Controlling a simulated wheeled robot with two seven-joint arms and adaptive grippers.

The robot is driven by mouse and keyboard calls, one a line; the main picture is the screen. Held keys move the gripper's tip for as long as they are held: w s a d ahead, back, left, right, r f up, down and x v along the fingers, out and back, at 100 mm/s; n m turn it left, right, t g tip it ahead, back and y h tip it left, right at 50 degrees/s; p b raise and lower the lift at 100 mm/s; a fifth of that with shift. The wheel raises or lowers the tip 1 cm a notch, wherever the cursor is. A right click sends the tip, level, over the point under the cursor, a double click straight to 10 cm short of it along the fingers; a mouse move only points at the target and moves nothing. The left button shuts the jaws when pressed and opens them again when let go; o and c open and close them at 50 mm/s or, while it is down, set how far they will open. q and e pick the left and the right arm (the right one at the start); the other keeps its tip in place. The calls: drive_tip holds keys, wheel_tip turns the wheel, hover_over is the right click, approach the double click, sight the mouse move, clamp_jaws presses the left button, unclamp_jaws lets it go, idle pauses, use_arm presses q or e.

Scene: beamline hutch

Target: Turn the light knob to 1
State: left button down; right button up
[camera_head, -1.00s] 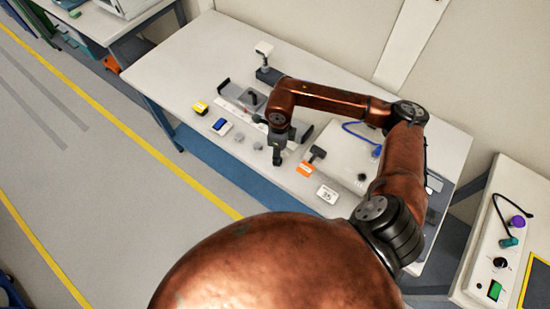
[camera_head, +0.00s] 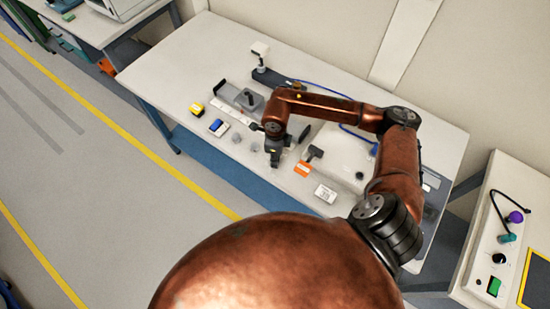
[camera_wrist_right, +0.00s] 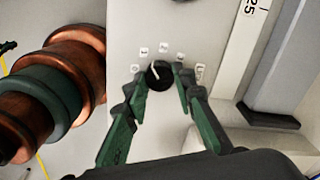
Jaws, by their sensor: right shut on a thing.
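In the right wrist view, a round black light knob (camera_wrist_right: 159,77) with a white pointer line sits on a pale panel (camera_wrist_right: 135,22). Several small white labels (camera_wrist_right: 162,47) are arranged in an arc around it; their marks are too small to read surely. The pointer leans up and left, toward the labels on that side. My right gripper (camera_wrist_right: 161,90) has its green-and-black fingers shut on the knob, one on each side. In the head view my right gripper (camera_head: 274,152) points down over the bench and hides the knob. My left gripper is not in view.
The pale bench (camera_head: 190,55) also holds a yellow item (camera_head: 196,109), a blue item (camera_head: 217,126), an orange block (camera_head: 302,169), a small white display (camera_head: 325,193) and a blue cable (camera_head: 350,130). A control panel (camera_head: 475,265) stands at the right.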

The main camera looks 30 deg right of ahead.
clamp_jaws()
drive_tip(key=shift+f+n+b, duration=0.15)
drive_tip(key=shift+n+b, duration=0.25)
drive_tip(key=shift+b, duration=0.1)
drive_tip(key=shift+n+b, duration=0.4)
drive_tip(key=shift+n, duration=0.1)
drive_tip(key=o, duration=0.7)
unclamp_jaws()
